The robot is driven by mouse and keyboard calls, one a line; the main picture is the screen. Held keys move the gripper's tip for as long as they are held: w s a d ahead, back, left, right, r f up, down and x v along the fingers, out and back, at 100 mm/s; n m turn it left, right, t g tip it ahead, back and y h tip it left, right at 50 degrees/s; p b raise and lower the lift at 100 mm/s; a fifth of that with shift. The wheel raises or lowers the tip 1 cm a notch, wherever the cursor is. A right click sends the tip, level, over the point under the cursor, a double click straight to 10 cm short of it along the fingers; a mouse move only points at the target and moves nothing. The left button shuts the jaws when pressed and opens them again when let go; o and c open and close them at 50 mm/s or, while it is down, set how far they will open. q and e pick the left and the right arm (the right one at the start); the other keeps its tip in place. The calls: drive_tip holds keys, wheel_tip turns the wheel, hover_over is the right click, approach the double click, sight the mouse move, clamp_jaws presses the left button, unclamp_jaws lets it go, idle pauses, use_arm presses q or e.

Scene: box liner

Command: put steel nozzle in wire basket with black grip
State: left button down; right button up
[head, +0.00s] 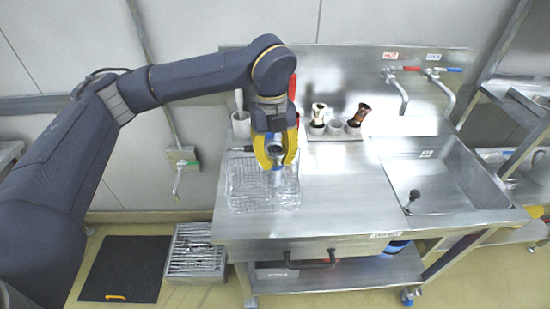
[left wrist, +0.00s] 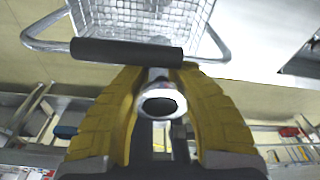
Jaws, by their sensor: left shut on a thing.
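My left gripper (head: 276,162) has yellow fingers and is shut on the steel nozzle (left wrist: 158,100), a shiny metal piece with a dark round opening. In the head view the gripper is over the right part of the wire basket (head: 237,194), pointing down. The basket stands on the left end of the steel counter. Its black grip (left wrist: 127,52) crosses just beyond the fingertips in the left wrist view, with the basket's mesh (left wrist: 150,17) behind it. How far the nozzle is above the basket floor cannot be told. My right gripper is not in view.
A grey cup (head: 241,124) stands behind the basket. A small tray (head: 336,137) with cups and brown-handled tools is at the back of the counter. A sink (head: 445,180) with two taps is at the right. The counter's middle (head: 335,190) is clear.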

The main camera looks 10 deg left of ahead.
use_arm(q)
drive_tip(key=shift+f, duration=0.65)
drive_tip(key=c, duration=1.4)
unclamp_jaws()
drive_tip(key=shift+o, duration=0.2)
drive_tip(key=shift+r, duration=0.1)
drive_tip(key=r, duration=0.4)
drive_tip(key=w+r, duration=0.1)
drive_tip(key=r, duration=0.3)
drive_tip(key=a+r, duration=0.1)
drive_tip(key=r, duration=0.4)
drive_tip(key=shift+w, duration=0.3)
